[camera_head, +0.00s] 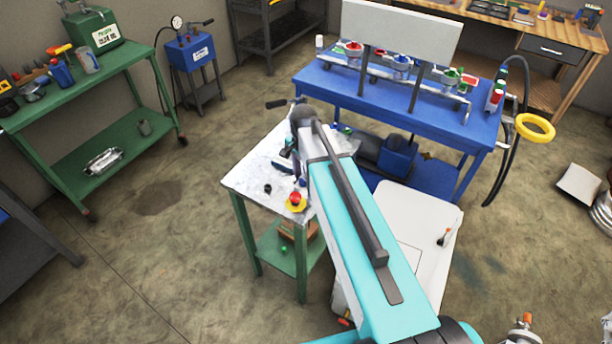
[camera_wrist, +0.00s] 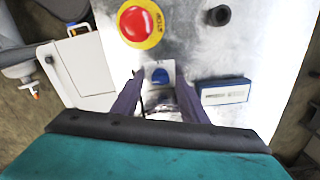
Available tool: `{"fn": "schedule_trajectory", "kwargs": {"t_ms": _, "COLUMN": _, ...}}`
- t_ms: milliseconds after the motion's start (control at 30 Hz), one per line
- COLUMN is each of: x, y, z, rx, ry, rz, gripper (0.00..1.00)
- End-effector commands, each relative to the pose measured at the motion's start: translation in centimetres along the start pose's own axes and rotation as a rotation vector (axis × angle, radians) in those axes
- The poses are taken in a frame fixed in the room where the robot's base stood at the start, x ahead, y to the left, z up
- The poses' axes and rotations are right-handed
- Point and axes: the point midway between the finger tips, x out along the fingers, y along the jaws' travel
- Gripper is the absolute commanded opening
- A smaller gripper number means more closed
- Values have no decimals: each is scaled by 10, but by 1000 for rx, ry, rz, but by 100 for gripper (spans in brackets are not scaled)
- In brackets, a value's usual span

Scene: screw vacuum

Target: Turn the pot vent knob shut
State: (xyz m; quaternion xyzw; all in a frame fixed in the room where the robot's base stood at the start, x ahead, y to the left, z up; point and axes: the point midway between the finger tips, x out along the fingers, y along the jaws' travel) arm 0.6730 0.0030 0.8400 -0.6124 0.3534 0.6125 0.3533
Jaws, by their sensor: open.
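In the wrist view, the two purple fingers of my gripper (camera_wrist: 159,88) are open and reach over a metal-topped worktable. Between and just beyond the fingertips is a small blue rounded part on a pale square plate (camera_wrist: 160,75). I cannot tell whether it is the vent knob. A shiny metal piece (camera_wrist: 166,103) lies between the fingers nearer to me, partly hidden by my gripper. No part is clearly readable as the pot. In the head view, my arm covers much of the table's right side, and the fingertips cannot be made out there.
A red push button on a yellow disc (camera_wrist: 139,21) is left of the fingers, and it shows in the head view (camera_head: 296,199). A blue bench (camera_head: 345,93) stands behind.

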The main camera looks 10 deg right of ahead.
Motion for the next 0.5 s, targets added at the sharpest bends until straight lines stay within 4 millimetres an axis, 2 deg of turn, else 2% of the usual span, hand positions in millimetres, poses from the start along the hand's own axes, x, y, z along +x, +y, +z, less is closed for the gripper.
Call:
{"fn": "schedule_trajectory", "kwargs": {"t_ms": 333, "x": 2, "y": 0, "z": 0, "rx": 1, "ry": 0, "rz": 0, "gripper": 40}}
{"fn": "schedule_trajectory", "kwargs": {"t_ms": 500, "x": 2, "y": 0, "z": -1, "rx": 1, "ry": 0, "rz": 0, "gripper": 11}}
